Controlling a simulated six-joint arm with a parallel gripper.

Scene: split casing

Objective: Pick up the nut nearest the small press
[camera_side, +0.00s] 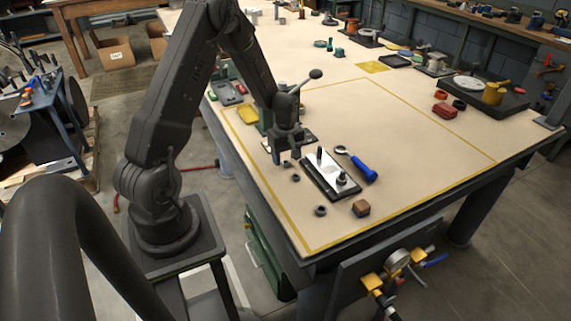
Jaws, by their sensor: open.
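My gripper (292,157) is open, pointing down just in front of the small press, with its fingertips low over the table. The small press (263,121) is green with a ball-ended lever; my arm hides much of it. A small dark nut (286,164) lies just below my gripper, nearest the press in the picture. I cannot tell whether it is between the fingers or touching them. A second dark nut (295,178) lies slightly closer to the camera. A larger dark ring-like nut (320,211) lies further forward, near the wooden block.
A dark fixture (345,195) with a white plate and black posts stands right of the nuts. A brown wooden block (361,208) sits in front. The yellow-outlined table (420,150) is clear to the right.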

